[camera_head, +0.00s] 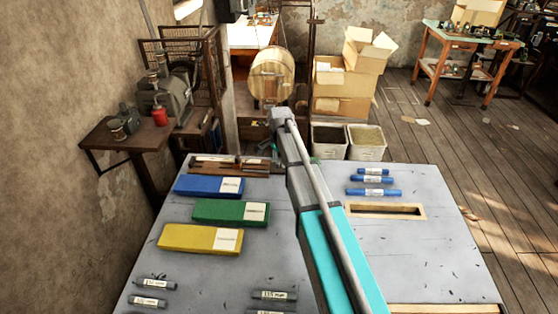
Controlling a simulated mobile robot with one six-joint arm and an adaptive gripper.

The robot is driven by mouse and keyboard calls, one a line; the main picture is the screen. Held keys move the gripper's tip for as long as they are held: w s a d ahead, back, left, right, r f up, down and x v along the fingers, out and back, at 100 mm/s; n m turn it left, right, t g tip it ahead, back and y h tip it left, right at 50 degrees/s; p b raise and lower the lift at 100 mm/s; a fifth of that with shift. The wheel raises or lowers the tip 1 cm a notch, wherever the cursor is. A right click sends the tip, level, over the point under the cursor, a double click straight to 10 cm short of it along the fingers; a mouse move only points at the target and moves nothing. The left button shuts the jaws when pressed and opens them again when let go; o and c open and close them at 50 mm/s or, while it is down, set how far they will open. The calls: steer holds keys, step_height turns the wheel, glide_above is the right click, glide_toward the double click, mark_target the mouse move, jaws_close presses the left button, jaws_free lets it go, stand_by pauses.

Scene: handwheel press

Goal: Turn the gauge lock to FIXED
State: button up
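I cannot make out the gauge lock or any FIXED marking in this view. My arm, with a teal and grey link, reaches up from the bottom centre across the table to a grey joint near the far edge. My gripper cannot be made out; no fingers show. The arm hides a strip down the middle of the table.
The grey table (290,262) holds blue (205,186), green (225,212) and yellow (195,238) boxes, blue labelled cylinders (375,192), grey ones (148,301) and a wooden-framed slot (420,211). Two bins (365,150) and cartons (340,95) stand behind.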

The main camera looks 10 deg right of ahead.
steer(key=m, duration=0.4)
steer(key=shift+s+m, duration=0.2)
steer(key=shift+m, duration=0.1)
steer(key=m, duration=0.4)
steer(key=shift+s+r, duration=0.1)
steer(key=shift+s, duration=0.05)
step_height(320, 180, up, 14)
steer(key=p, duration=1.4)
steer(key=s+f+n+b, duration=0.4)
steer(key=s+n, duration=0.2)
steer(key=s, duration=0.2)
steer(key=s+f+n+b, duration=0.4)
steer(key=s+n, duration=0.2)
steer(key=s, duration=0.2)
steer(key=s+d+f+n+b, duration=0.1)
steer(key=s+f+n+b, duration=0.3)
steer(key=s+n, duration=0.3)
steer(key=shift+s+f, duration=0.3)
steer(key=shift+s, duration=0.5)
steer(key=shift+s+f+n+b, duration=0.35)
steer(key=shift+s+n+b, duration=0.25)
steer(key=shift+s+n, duration=0.25)
steer(key=shift+w, duration=0.15)
